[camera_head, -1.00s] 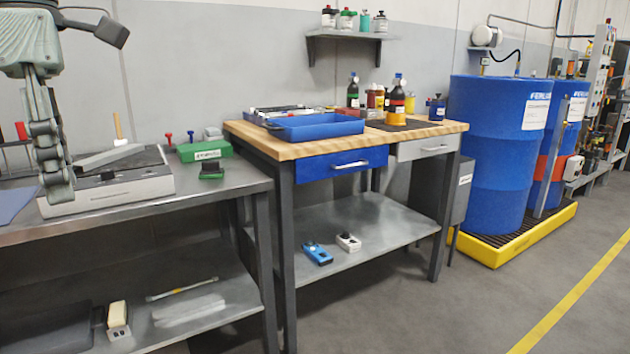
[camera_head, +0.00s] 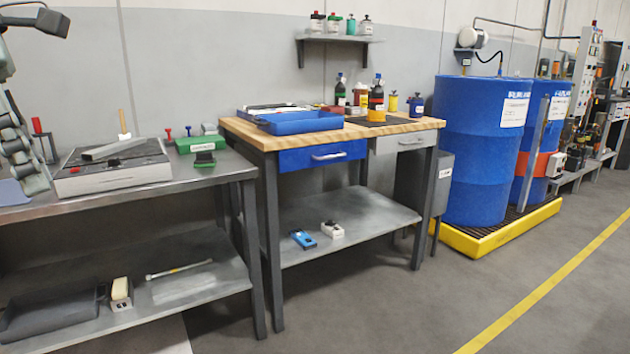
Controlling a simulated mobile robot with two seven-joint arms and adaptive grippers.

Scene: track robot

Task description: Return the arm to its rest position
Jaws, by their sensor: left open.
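My left gripper (camera_head: 24,165) is at the far left edge of the head view, partly cut off by the frame. Its grey-green linked fingers hang above the left end of the steel bench (camera_head: 215,180), to the left of a flat grey tool block (camera_head: 112,172). The gripper is open, and I see nothing held in it. Part of my left arm (camera_head: 35,20) shows at the top left corner. My right gripper is out of view.
A green box (camera_head: 200,144) stands at the bench's back. The wooden-topped workbench (camera_head: 345,131) carries a blue tray (camera_head: 300,123) and several bottles. Blue drums (camera_head: 478,150) stand in a yellow-edged spill tray (camera_head: 490,243) at right. The floor (camera_head: 400,310) in front is clear.

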